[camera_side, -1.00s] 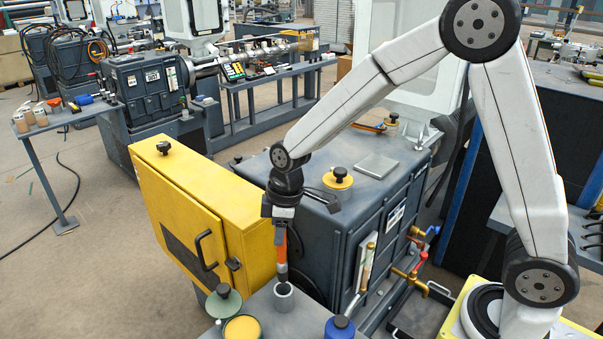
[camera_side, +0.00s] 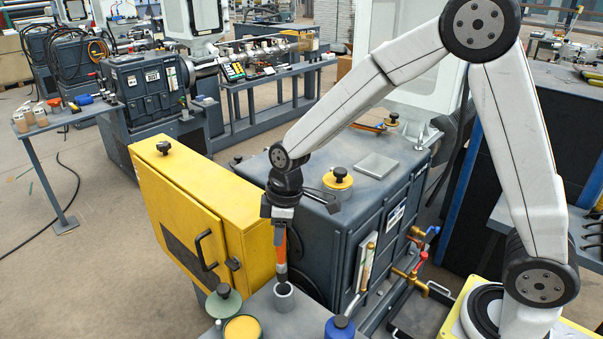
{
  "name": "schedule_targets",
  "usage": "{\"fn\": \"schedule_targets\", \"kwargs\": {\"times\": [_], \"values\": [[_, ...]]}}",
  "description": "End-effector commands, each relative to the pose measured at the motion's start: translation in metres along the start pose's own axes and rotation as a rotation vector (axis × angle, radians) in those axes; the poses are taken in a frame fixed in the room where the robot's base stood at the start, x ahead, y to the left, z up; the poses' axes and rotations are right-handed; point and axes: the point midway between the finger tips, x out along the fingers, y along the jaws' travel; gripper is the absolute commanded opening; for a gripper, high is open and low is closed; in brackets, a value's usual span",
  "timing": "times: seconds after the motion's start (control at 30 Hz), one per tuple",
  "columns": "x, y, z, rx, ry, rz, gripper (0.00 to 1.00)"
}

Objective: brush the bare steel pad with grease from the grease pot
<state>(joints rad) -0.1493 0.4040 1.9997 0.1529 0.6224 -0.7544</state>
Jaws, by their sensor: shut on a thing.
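My gripper (camera_side: 280,222) points down and is shut on the orange handle of a brush (camera_side: 281,250). The brush is upright, its lower end at the mouth of a grey cup (camera_side: 285,300); its bristles are hidden. An open pot with yellow content, seemingly the grease pot (camera_side: 242,329), stands on the same small table, left of the cup. A square bare steel pad (camera_side: 377,166) lies on top of the dark grey machine housing, right of and behind my gripper.
A green lid with a black knob (camera_side: 223,300) lies by the pot. A blue container (camera_side: 340,328) stands right of the cup. A yellow cabinet (camera_side: 190,205) is close on the left. A yellow cap with a black knob (camera_side: 338,181) stands on the housing between gripper and pad.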

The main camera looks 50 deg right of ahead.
Motion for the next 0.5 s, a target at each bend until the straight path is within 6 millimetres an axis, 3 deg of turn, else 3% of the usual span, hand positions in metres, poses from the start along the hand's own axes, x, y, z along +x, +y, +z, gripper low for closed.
{"fn": "schedule_targets", "kwargs": {"times": [0.27, 0.5], "values": [[0.002, -0.021, -0.027, -0.007, -0.001, -0.001, 0.0], [0.003, -0.058, -0.064, -0.008, -0.001, -0.001, 0.0]]}}
